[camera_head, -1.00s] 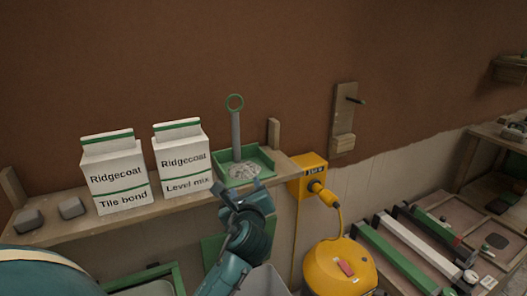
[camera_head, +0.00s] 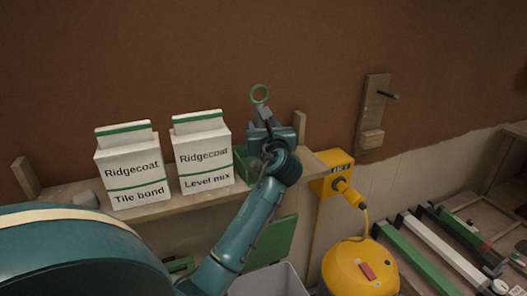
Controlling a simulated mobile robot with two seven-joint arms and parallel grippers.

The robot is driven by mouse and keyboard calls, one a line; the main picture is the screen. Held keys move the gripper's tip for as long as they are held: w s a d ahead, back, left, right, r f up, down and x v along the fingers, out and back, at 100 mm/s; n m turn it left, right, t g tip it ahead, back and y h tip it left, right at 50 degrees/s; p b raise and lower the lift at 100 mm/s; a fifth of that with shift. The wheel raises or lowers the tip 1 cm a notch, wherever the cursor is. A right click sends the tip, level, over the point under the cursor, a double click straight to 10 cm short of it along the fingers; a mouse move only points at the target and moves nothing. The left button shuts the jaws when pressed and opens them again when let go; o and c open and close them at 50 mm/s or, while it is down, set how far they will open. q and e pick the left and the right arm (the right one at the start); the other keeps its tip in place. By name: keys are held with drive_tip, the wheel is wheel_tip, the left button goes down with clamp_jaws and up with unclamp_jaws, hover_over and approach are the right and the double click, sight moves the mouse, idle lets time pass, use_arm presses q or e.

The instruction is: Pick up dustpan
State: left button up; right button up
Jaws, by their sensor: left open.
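The dustpan is a green pan (camera_head: 241,164) on the wall shelf, with an upright grey handle topped by a green ring. The ring shows above my left gripper (camera_head: 268,124). My left gripper is open, at the handle below the ring, and hides most of the handle. I cannot tell whether the handle is between its fingers. My wrist and forearm hide much of the pan and the grey debris seen in it earlier. My right gripper is not in view.
White Tile bond (camera_head: 132,175) and Level mix (camera_head: 203,158) bags stand on the wooden shelf (camera_head: 172,204), left of the dustpan. A yellow box with a plug (camera_head: 331,176) is at the right, above a yellow machine (camera_head: 352,272). A grey bin (camera_head: 268,281) is below.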

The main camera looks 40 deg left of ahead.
use_arm(q)
drive_tip(key=shift+s+a+x, duration=0.1)
drive_tip(key=shift+s+x, duration=0.05)
drive_tip(key=shift+x, duration=1.2)
drive_tip(key=shift+s+a+x, duration=0.15)
drive_tip(key=shift+x, duration=1.25)
drive_tip(key=shift+d, duration=0.1)
drive_tip(key=shift+c, duration=0.5)
clamp_jaws()
